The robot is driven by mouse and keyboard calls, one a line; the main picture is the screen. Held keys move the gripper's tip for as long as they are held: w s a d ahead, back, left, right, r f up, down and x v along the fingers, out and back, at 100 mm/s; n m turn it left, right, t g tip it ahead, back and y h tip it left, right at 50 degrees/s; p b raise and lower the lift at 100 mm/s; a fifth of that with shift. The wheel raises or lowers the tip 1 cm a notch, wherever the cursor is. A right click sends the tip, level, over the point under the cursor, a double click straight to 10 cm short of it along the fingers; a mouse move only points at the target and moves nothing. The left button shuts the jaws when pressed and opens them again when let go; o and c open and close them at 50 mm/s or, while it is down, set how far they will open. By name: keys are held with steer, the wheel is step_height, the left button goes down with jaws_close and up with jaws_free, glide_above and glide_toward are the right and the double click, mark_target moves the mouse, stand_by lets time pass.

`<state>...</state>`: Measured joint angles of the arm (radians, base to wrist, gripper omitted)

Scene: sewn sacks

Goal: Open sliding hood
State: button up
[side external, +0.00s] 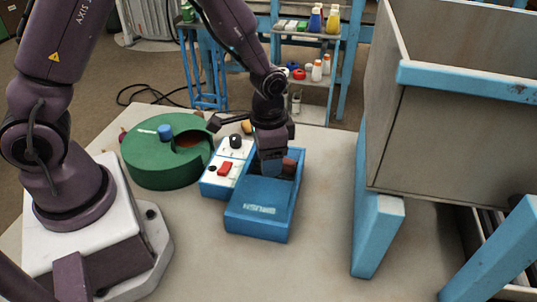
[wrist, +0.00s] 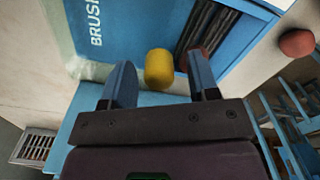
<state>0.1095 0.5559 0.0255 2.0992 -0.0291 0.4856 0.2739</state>
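The blue box marked BRUSH (side external: 262,210) sits on the table in the side view. Its blue lettered panel, the hood (wrist: 115,25), fills the upper left of the wrist view. Beside the panel is a dark opening (wrist: 208,28); in the side view the far part of the box also looks uncovered. My gripper (side external: 270,167) points down at the far part of the box. In the wrist view my gripper (wrist: 161,88) has its fingers apart, with a yellow rounded piece (wrist: 158,68) between or just beyond them. Gaps show on both sides; contact is not visible.
A white-topped box with a red switch (side external: 226,168) and black knob stands against the blue box's left. A green round container (side external: 155,167) is further left. A large bin on blue legs (side external: 377,225) stands to the right. Table between is clear.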

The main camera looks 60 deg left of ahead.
mark_target(257, 170)
step_height(257, 170, up, 13)
stand_by(0.7)
steer(key=s+a+r+n+t, duration=0.3)
steer(key=s+r+t, duration=0.2)
steer(key=s+r, duration=0.6)
steer(key=s, duration=0.4)
steer(key=shift+r+n+t, duration=0.2)
steer(key=shift+n+t, duration=0.1)
steer(key=shift+n, duration=0.1)
